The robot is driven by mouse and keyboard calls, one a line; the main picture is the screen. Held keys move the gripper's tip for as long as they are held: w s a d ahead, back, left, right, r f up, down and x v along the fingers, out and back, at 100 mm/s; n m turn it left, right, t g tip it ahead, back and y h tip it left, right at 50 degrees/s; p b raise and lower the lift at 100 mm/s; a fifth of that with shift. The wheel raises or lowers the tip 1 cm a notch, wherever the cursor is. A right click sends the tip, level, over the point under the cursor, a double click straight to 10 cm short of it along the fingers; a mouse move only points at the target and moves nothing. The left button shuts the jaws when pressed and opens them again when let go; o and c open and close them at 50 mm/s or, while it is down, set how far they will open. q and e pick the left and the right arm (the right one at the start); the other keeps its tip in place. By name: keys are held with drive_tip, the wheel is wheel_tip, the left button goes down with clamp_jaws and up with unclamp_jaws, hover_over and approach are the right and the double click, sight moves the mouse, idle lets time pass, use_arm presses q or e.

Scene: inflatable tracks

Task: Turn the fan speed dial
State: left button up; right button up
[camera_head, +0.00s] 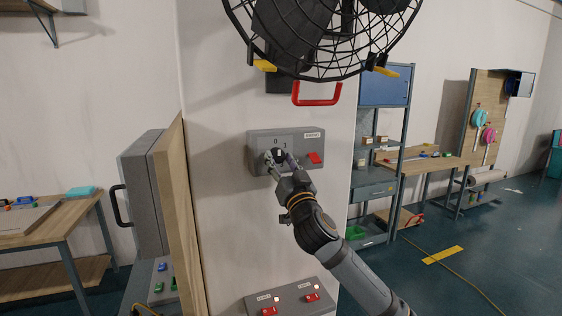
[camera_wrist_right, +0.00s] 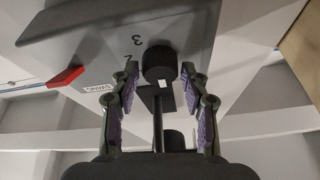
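The fan speed dial is a black round knob with a white mark; it shows in the right wrist view (camera_wrist_right: 159,63) on a grey control box (camera_head: 261,135) with numbers around it. In the head view my gripper mostly covers the dial. My right gripper (camera_head: 279,157) is at the front of the box. In the right wrist view its two purple-padded fingers (camera_wrist_right: 160,75) are spread, with the dial between or just beyond their tips. The right-hand fingertip in that view is close to the knob; contact cannot be told. My left gripper is not in view.
A red switch (camera_head: 315,158) sits on the same box, right of the dial. A caged fan (camera_head: 320,35) and red handle (camera_head: 317,100) are above. A lower box (camera_head: 290,299) has lit red switches. A wooden panel (camera_head: 181,215) stands at the left.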

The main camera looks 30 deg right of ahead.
drive_tip(key=c, duration=0.7)
drive_tip(key=shift+f+m+h+b, duration=0.15)
drive_tip(key=shift+m+h+b, duration=0.25)
drive_tip(key=shift+m+b, duration=0.6)
drive_tip(key=m+g+h+b, duration=0.1)
drive_tip(key=m+b, duration=0.1)
drive_tip(key=m, duration=0.1)
drive_tip(key=m+h+b, duration=0.1)
drive_tip(key=m+b, duration=0.1)
drive_tip(key=b, duration=0.1)
drive_tip(key=shift+a+m+g+h, duration=0.2)
drive_tip(key=shift+m+g+h, duration=0.1)
drive_tip(key=shift+m+g, duration=0.1)
drive_tip(key=m+g+h+b, duration=0.1)
drive_tip(key=m+b, duration=0.1)
drive_tip(key=m, duration=0.1)
drive_tip(key=shift+a+r+m+g+h+b, duration=0.15)
drive_tip(key=shift+m+g+b, duration=0.15)
drive_tip(key=shift+m, duration=0.25)
drive_tip(key=shift+d+r+m+g+h+b, duration=0.1)
drive_tip(key=shift+m+g+h+b, duration=0.15)
drive_tip(key=shift+m, duration=0.3)
drive_tip(key=shift+r+m, duration=0.1)
drive_tip(key=shift+m, duration=0.3)
drive_tip(key=o, duration=1.2)
